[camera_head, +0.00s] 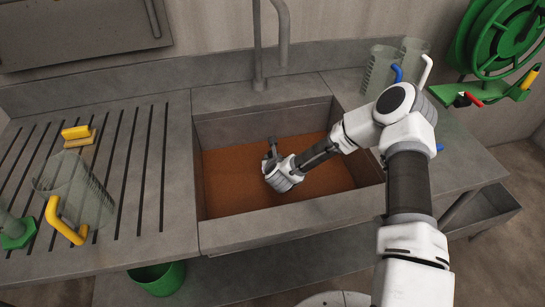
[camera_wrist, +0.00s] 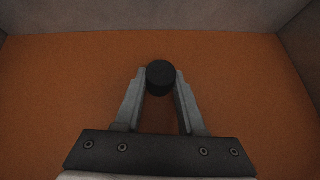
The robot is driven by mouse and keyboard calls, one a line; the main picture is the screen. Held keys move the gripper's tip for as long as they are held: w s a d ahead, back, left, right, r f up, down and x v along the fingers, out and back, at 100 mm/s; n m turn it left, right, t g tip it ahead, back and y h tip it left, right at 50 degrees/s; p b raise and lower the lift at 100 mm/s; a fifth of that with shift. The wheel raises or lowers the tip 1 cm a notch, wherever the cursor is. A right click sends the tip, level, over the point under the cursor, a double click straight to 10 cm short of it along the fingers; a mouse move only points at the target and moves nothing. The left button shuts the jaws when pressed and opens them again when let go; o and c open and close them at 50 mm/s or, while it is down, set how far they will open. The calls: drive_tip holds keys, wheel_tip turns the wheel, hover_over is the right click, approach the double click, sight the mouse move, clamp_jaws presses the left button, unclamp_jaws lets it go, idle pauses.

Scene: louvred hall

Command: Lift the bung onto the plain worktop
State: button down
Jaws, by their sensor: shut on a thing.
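The bung (camera_wrist: 160,77) is a small dark round piece between the two fingertips of my gripper (camera_wrist: 160,88) in the wrist view. My gripper is shut on it, with a finger touching each side. In the head view my gripper (camera_head: 270,157) is inside the sink basin, over the orange-brown basin floor (camera_head: 230,180). The bung is too small and dark to pick out clearly there. I cannot tell whether it touches the floor. The plain worktop (camera_head: 455,165) is the grey surface right of the sink, partly hidden by my arm.
A tap (camera_head: 257,50) stands behind the sink. The slotted drainboard (camera_head: 120,230) at left holds a clear jug (camera_head: 85,190) and a yellow block (camera_head: 76,132). Clear jugs (camera_head: 380,70) stand at the back right, near a green hose reel (camera_head: 495,35). A green bucket (camera_head: 160,280) is below.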

drive_tip(key=shift+r, duration=0.15)
drive_tip(key=shift+r+p, duration=1.8)
drive_tip(key=shift+r, duration=1.55)
